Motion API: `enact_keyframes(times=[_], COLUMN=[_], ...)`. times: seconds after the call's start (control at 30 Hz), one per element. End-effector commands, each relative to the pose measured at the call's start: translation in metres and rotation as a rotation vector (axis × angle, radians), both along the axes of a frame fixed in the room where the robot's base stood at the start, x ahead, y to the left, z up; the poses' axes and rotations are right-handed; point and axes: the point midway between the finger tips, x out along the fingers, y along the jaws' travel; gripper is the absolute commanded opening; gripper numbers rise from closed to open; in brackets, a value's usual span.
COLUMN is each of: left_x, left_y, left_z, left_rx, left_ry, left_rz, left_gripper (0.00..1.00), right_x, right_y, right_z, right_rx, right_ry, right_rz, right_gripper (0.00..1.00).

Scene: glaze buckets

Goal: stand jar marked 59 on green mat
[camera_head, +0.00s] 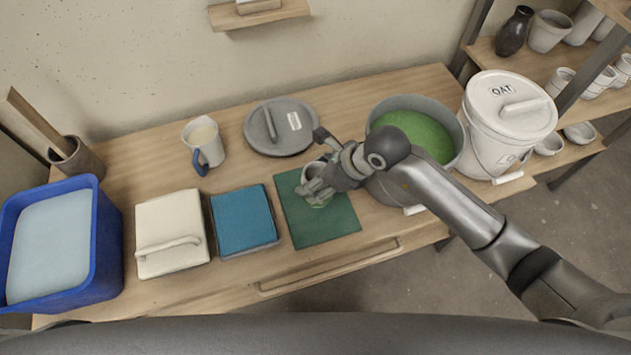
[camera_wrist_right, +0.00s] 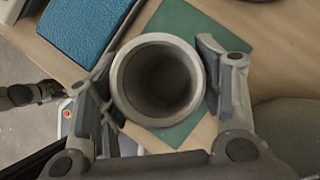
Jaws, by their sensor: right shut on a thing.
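The green mat (camera_head: 330,228) lies on the wooden table, right of the blue pad. A round grey jar (camera_wrist_right: 157,80) is between the fingers of my right gripper (camera_head: 313,189), which is shut on it. In the right wrist view I look down into its open, dark mouth, with the green mat (camera_wrist_right: 190,25) behind it. In the head view the jar (camera_head: 312,172) is mostly hidden by my fingers and is over the mat. I cannot tell whether its base touches the mat. No number 59 shows. My left gripper is not in view.
A bucket of green glaze (camera_head: 413,130) and the white OAT bucket (camera_head: 505,120) stand to the right. A round grey lid (camera_head: 281,137) and a jug (camera_head: 203,142) are behind. The blue pad (camera_head: 243,220), a cream lid (camera_head: 170,228) and a blue tub (camera_head: 100,240) are left.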

Motion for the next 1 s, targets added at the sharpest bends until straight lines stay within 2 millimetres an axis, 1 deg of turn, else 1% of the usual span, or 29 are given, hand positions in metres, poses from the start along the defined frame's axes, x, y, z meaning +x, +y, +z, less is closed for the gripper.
enact_keyframes(times=[0.03,0.27,0.4,0.5,0.8,0.83,1.0], left_x=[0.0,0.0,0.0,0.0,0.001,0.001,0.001], left_y=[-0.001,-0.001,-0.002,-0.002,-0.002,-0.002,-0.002], left_z=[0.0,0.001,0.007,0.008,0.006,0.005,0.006], left_rx=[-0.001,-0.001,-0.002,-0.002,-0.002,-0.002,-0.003], left_ry=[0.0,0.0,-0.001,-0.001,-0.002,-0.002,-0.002], left_rz=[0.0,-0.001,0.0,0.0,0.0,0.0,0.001], left_gripper=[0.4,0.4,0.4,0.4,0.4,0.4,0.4], right_x=[0.004,0.014,0.014,0.015,0.015,0.014,0.014], right_y=[0.002,0.006,0.005,0.006,0.005,0.005,0.005], right_z=[-0.004,-0.017,-0.038,-0.045,-0.049,-0.05,-0.049], right_rx=[0.003,0.002,0.002,0.003,0.002,0.001,0.0], right_ry=[0.001,0.0,0.003,-0.001,-0.003,-0.001,0.0], right_rz=[-0.001,0.0,-0.001,0.001,0.0,0.001,0.0], right_gripper=[0.27,0.27,0.27,0.27,0.27,0.62,0.82])
